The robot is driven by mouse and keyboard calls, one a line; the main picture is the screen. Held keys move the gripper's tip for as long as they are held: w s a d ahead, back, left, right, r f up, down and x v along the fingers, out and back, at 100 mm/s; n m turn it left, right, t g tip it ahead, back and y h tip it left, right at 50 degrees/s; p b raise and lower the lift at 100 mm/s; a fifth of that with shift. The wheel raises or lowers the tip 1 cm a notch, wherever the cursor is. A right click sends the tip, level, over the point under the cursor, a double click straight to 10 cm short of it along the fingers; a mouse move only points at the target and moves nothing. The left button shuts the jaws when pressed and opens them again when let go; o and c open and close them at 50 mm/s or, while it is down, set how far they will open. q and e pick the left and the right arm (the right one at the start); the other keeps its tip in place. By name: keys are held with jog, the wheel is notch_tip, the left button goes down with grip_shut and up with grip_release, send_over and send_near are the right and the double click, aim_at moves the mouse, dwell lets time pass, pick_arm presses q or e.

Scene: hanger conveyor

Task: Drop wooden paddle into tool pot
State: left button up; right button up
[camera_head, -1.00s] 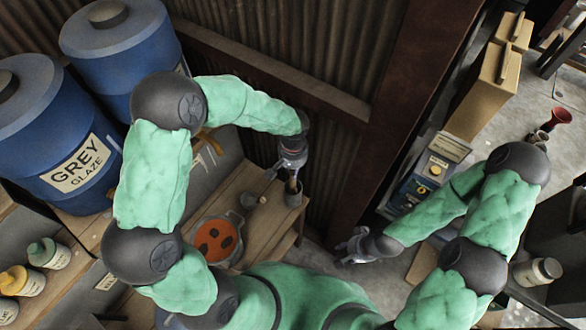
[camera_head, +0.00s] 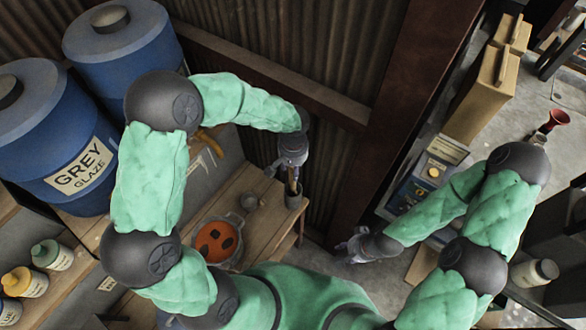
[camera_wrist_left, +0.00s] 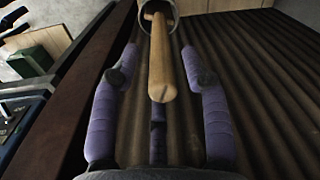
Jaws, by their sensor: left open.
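The wooden paddle (camera_wrist_left: 162,62) stands with its lower end inside the tool pot (camera_wrist_left: 142,24), seen at the top of the left wrist view. Its handle lies between the two spread fingers of my left gripper (camera_wrist_left: 152,72), with gaps on both sides. In the head view, my left gripper (camera_head: 287,172) is open just above the pot (camera_head: 293,200), which stands near the right end of the wooden bench. Only a short length of the paddle (camera_head: 293,187) shows there. My right gripper (camera_head: 350,247) hangs away from the bench; its fingers are too small to read.
Blue glaze drums (camera_head: 60,150) stand at left. A corrugated wall (camera_head: 290,50) rises close behind the pot.

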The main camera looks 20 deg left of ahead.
pick_arm(q)
notch_tip(320, 180, up, 10)
jog(key=shift+s+r+p, duration=0.1)
jog(key=shift+r+p, duration=0.1)
jog(key=shift+p, duration=0.3)
pick_arm(e)
jog(key=shift+r, duration=0.55)
pick_arm(q)
jog(key=shift+d+f, duration=0.1)
pick_arm(e)
jog(key=shift+s, duration=0.15)
